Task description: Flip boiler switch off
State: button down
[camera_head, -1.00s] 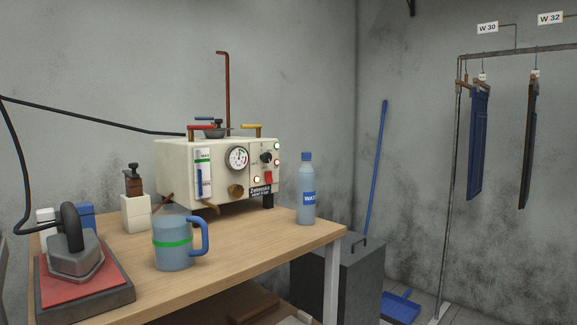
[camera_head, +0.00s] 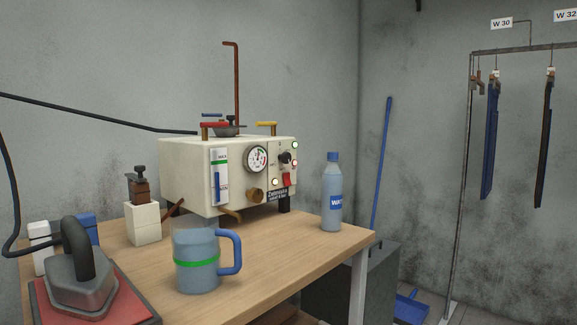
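The boiler (camera_head: 185,165) is a cream box standing on the wooden table, left of the picture's middle. Its front has a round pressure gauge (camera_head: 257,159), a level tube and a right-hand panel with a black knob (camera_head: 284,158). A small red switch (camera_head: 286,180) sits low on that panel, below the knob. It is too small to tell clearly which way it is set. Several small round lamps beside the knob and switch look pale and lit. My gripper is not in view.
A water bottle (camera_head: 332,195) stands right of the boiler near the table edge. A blue-handled jug (camera_head: 197,262) and an iron (camera_head: 80,276) on a red pad stand in front. A dark bin (camera_head: 345,285) stands beyond the table (camera_head: 270,250). A clothes rack is at right.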

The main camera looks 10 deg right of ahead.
aim_at(287, 182)
jog(key=i+l+u, duration=0.1)
jog(key=l, duration=0.3)
jog(key=i+l+u, duration=0.1)
jog(key=i+l, duration=0.15)
jog(key=l, duration=0.15)
jog(key=i+l+u, duration=0.1)
jog(key=l, duration=0.3)
jog(key=i+l+u, duration=0.1)
jog(key=l, duration=0.3)
jog(key=i+l+u, duration=0.1)
jog(key=l, duration=0.35)
jog(key=i+l+u, duration=0.1)
jog(key=i+l, duration=0.15)
jog(key=l, duration=0.15)
jog(key=l+u, duration=0.1)
jog(key=l, duration=0.35)
jog(key=i, duration=0.05)
